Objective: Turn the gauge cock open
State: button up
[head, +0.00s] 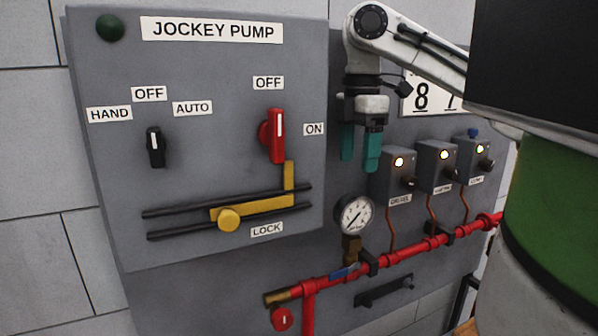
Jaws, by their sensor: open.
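A round white pressure gauge (354,215) stands on a brass fitting (351,246) above the red pipe. The gauge's needle points to the lower left. A small blue lever (343,272), which looks like the gauge cock's handle, sits below the brass fitting and lies roughly along the pipe. My gripper (360,150) hangs above the gauge with its teal fingers pointing down. It is open and empty, apart from the gauge and the lever.
A red pipe (410,248) runs along the lower panel, with several grey boxes (436,165) with lit lamps above it. On the left is the jockey pump panel (210,50) with a red handle (277,135), a black knob (155,147) and a yellow sliding lock bar (255,208).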

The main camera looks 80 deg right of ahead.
aim_at(336, 275)
jog(key=k+j, duration=0.75)
jog(key=j, duration=0.2)
